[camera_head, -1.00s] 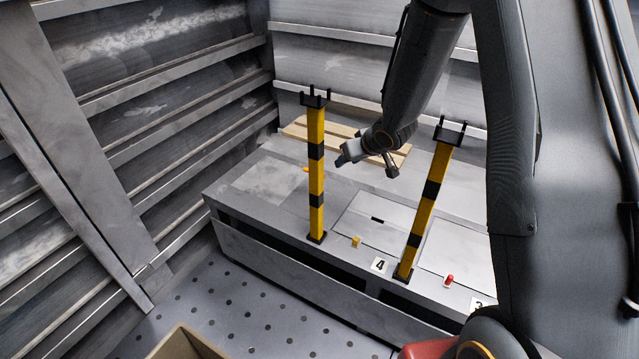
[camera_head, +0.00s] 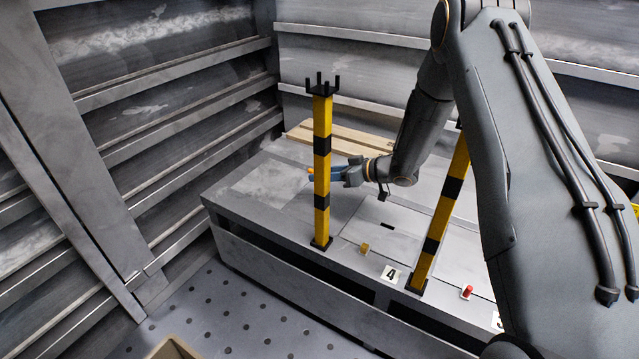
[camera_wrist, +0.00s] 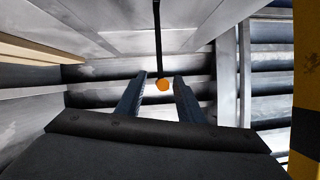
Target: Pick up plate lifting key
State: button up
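The plate lifting key shows in the wrist view as an orange knob (camera_wrist: 162,85) on a thin black rod. The knob appears between my fingertips, or just beyond them; I cannot tell whether they touch it. In the head view a small orange bit (camera_head: 311,171) of it shows just left of the yellow-black post, and the rest is hidden. My gripper (camera_head: 328,173) is behind that post, low over the grey platform, pointing left. In the wrist view my gripper (camera_wrist: 160,84) is open, with a finger on each side of the knob.
A yellow-black post (camera_head: 321,170) stands in front of my gripper, and a second post (camera_head: 441,215) is to the right. Wooden slats (camera_head: 345,137) lie behind. A yellow block (camera_head: 364,248) and a red piece (camera_head: 467,292) sit on the platform (camera_head: 262,185).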

jog(key=b+x, duration=0.3)
jog(key=x, duration=0.2)
jog(key=shift+r, duration=0.1)
grip_shut()
